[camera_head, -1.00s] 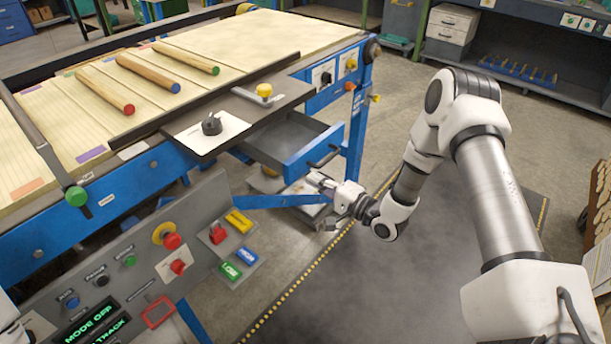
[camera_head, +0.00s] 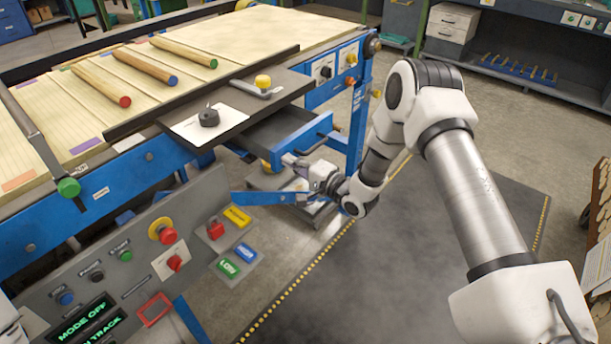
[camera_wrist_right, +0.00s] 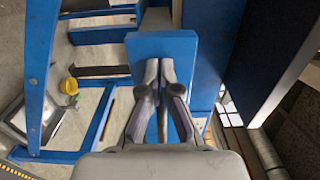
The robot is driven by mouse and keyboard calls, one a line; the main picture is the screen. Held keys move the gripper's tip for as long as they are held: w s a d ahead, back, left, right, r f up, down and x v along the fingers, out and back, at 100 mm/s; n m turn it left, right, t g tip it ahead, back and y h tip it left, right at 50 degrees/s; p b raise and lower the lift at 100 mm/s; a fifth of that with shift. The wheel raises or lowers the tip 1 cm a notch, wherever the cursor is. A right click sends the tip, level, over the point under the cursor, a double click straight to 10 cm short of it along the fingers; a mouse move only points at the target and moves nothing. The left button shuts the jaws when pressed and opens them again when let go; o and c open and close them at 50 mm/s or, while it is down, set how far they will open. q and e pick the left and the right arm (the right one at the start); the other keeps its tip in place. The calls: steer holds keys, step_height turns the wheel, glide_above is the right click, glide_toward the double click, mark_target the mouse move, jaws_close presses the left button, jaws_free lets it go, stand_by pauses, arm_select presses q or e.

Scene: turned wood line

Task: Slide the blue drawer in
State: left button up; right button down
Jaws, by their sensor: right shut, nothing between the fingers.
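My right gripper (camera_head: 288,159) is shut and empty, at the lower left part of the drawer front. In the right wrist view the closed fingertips (camera_wrist_right: 159,64) lie over a blue panel (camera_wrist_right: 142,44), which looks like the drawer front. I cannot tell whether they touch it. My left gripper is out of view.
A dark shelf with a switch plate (camera_head: 205,125) and yellow knob (camera_head: 263,81) overhangs the drawer. A blue table leg (camera_head: 357,118) stands just right of it. A control panel (camera_head: 130,255) fills the lower left. Open floor lies right of the bench.

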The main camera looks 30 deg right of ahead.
mark_target(259, 145)
steer(key=b+x, duration=0.5)
steer(key=x, duration=0.6)
steer(key=shift+w+a+f, duration=0.1)
steer(key=shift+w+f, duration=0.05)
steer(key=shift+w+a, duration=0.1)
steer(key=shift+w, duration=0.2)
steer(key=shift+r, duration=0.4)
